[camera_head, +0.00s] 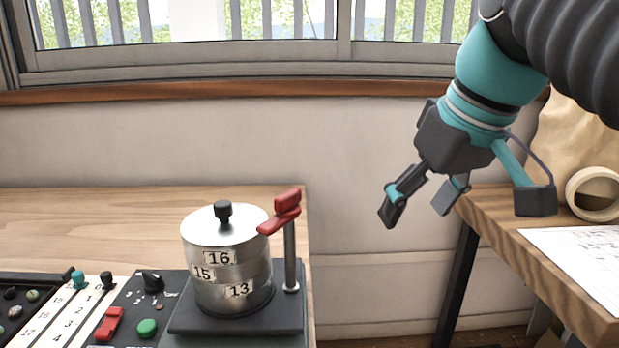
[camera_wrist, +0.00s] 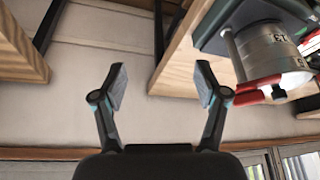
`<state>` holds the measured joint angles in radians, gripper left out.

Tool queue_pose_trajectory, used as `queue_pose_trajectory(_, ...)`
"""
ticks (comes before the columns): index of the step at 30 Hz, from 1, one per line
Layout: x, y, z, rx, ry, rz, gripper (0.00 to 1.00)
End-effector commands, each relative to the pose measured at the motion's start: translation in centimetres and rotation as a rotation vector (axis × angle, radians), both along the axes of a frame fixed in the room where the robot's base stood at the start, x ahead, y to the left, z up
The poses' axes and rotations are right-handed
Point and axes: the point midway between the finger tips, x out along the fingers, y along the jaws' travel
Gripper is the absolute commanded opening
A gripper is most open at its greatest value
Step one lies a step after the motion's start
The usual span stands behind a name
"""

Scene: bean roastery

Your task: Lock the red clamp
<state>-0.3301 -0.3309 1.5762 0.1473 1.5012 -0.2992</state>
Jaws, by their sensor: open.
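The red clamp (camera_head: 282,212) is a red lever on top of a thin metal post (camera_head: 290,258), beside a silver canister (camera_head: 229,265) with a black knob. Its handle points up and to the right, and its lower arm reaches to the canister's lid edge; I cannot tell whether it touches the lid. My gripper (camera_head: 418,212) is open and empty, up and to the right of the clamp, over the gap between two tables. In the wrist view the red clamp (camera_wrist: 258,90) shows to the right of my open gripper (camera_wrist: 163,82), close to the right finger in the picture.
The canister stands on a dark base (camera_head: 240,322) with number labels 16, 15 and 13. A panel with a green button (camera_head: 147,328), a black knob (camera_head: 153,282) and a red switch (camera_head: 109,324) lies left. A right table (camera_head: 560,272) holds paper and a tape roll (camera_head: 594,194).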

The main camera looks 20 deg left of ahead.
Motion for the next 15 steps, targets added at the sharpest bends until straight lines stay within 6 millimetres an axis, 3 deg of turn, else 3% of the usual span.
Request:
queue_pose_trajectory(1,0.3,1.6,2.2,-0.001,0.000,0.067,0.73)
queue_pose_trajectory(6,-0.5,5.8,8.0,-0.010,0.006,0.286,0.73)
queue_pose_trajectory(10,-1.6,8.2,11.2,-0.019,0.006,0.431,0.73)
queue_pose_trajectory(15,-2.7,9.8,13.4,-0.031,0.002,0.555,0.73)
